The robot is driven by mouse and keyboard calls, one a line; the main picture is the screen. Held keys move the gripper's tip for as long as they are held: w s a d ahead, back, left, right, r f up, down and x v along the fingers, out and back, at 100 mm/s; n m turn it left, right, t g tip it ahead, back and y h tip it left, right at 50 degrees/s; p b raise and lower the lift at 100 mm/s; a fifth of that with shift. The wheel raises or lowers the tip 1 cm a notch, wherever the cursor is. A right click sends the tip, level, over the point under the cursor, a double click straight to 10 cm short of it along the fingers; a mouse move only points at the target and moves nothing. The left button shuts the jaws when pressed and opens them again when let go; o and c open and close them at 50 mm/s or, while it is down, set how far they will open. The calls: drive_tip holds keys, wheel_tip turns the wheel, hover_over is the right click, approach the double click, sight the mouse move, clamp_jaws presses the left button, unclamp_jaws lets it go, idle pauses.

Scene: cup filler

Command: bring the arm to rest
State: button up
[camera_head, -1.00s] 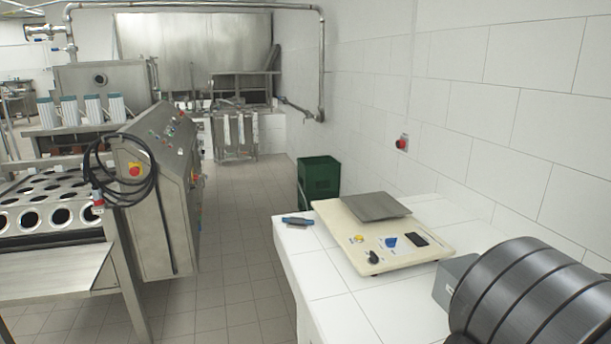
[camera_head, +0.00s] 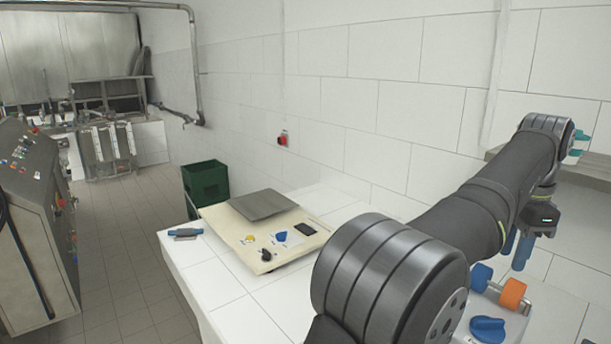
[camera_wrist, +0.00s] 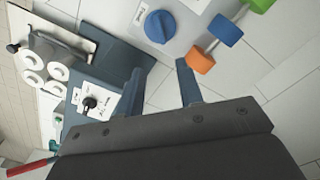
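My arm reaches across the right side of the head view, from the large dark joint at the bottom up to the raised elbow. My gripper (camera_head: 515,260) hangs below the wrist at the right, its blue fingers pointing down. In the wrist view my gripper (camera_wrist: 159,68) shows two dark blue fingers spread apart with nothing between them. The fingers appear above or near a panel with a blue knob (camera_wrist: 159,26) and an orange roller (camera_wrist: 200,61). Whether they touch anything below is unclear.
A cream scale (camera_head: 265,235) with a grey plate (camera_head: 262,205) stands on the white tiled counter (camera_head: 195,260). A blue-handled item (camera_head: 186,232) lies at its left edge. A green crate (camera_head: 206,180) stands behind. A shelf (camera_head: 590,160) is on the right. Floor on the left is open.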

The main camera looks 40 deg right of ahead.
sight(490, 319)
wheel_tip(490, 319, down, 16)
drive_tip(key=shift+f, duration=0.1)
drive_tip(key=n, duration=0.4)
drive_tip(key=shift+n, duration=0.3)
drive_tip(key=n, duration=0.4)
drive_tip(key=shift+n, duration=0.4)
idle(0.4)
